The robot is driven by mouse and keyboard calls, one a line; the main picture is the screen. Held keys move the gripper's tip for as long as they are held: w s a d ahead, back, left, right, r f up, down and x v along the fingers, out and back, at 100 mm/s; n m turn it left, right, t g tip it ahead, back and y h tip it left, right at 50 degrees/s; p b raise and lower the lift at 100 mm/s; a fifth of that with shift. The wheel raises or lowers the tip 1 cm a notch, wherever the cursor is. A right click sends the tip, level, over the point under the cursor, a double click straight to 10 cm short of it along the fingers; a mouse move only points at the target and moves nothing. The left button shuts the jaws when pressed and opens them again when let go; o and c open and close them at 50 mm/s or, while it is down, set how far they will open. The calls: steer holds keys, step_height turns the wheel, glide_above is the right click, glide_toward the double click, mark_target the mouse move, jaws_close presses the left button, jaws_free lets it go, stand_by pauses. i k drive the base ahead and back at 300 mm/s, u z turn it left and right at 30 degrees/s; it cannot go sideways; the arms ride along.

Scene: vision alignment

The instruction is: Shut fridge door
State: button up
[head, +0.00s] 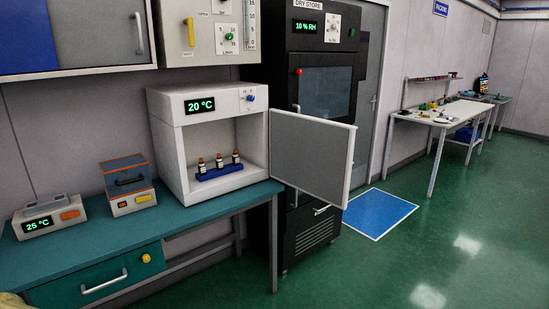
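A small white fridge (181,151) stands on the teal bench, with a lit display reading 20 °C on its top front. Its door (310,157) is wide open, hinged at the right side and swung out past the bench's right end. Inside, several small bottles with dark bodies stand in a blue rack (220,172). My gripper does not show in the head view. A pale yellowish shape at the bottom left corner is too cut off to tell.
The teal bench (150,236) carries a 25 °C device (48,217) and an orange-lidded box (128,185) left of the fridge. A black dry store cabinet (310,228) stands behind the door. Green floor (390,270) is clear at right, with a blue floor mat (378,213).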

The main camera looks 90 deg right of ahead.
mark_target(312, 156)
steer(key=z, duration=3.95)
steer(key=i, duration=3.95)
steer(key=u, duration=2.9)
